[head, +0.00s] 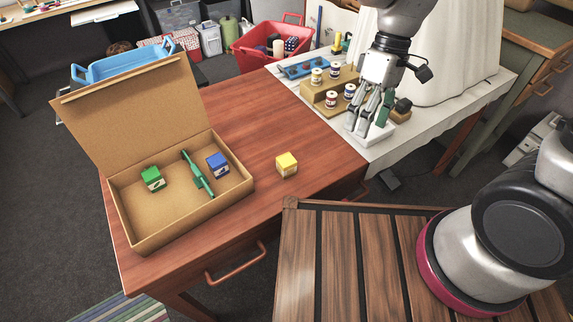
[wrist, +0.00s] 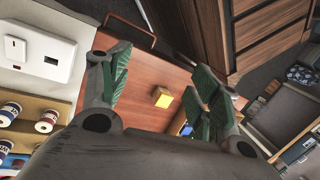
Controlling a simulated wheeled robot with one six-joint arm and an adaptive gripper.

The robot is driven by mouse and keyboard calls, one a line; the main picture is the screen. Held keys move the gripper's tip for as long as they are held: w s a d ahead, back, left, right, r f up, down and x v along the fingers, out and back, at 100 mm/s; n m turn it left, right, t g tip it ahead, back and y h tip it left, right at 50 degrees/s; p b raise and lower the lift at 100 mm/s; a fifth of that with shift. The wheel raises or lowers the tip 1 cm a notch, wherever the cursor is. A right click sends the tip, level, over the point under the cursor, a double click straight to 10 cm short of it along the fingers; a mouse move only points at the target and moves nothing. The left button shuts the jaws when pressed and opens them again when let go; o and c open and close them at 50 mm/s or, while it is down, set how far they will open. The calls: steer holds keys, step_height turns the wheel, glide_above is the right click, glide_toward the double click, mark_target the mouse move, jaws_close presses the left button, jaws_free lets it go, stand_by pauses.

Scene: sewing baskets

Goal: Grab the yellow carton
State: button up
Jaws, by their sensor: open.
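The yellow carton (head: 286,165) is a small box with a yellow top and a tan lower part. It stands upright on the reddish wooden table (head: 240,115), to the right of the open cardboard box (head: 130,237). It also shows in the wrist view (wrist: 162,97), between my fingers but well beyond them. My gripper (head: 369,130) is open and empty. It hangs over the white-covered table to the right of and behind the carton, apart from it. In the wrist view, its green-padded fingers (wrist: 160,85) are spread wide.
The cardboard box holds a green carton (head: 152,179), a blue carton (head: 217,165) and a green tool (head: 198,174). Thread spools on a tan stepped stand (head: 317,98) are left of my gripper. A white socket block (wrist: 38,60) lies beneath it. Table around the yellow carton is clear.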

mark_target(288, 159)
steer(key=a+f+n, duration=0.5)
steer(key=a+f+n+y, duration=0.1)
steer(key=a+f+n, duration=0.4)
steer(key=a+f, duration=0.1)
steer(key=w+a+f+n+y, duration=0.1)
steer(key=a+f+n, duration=0.4)
steer(key=a+f, duration=0.1)
steer(key=shift+t, duration=0.3)
steer(key=c, duration=1.1)
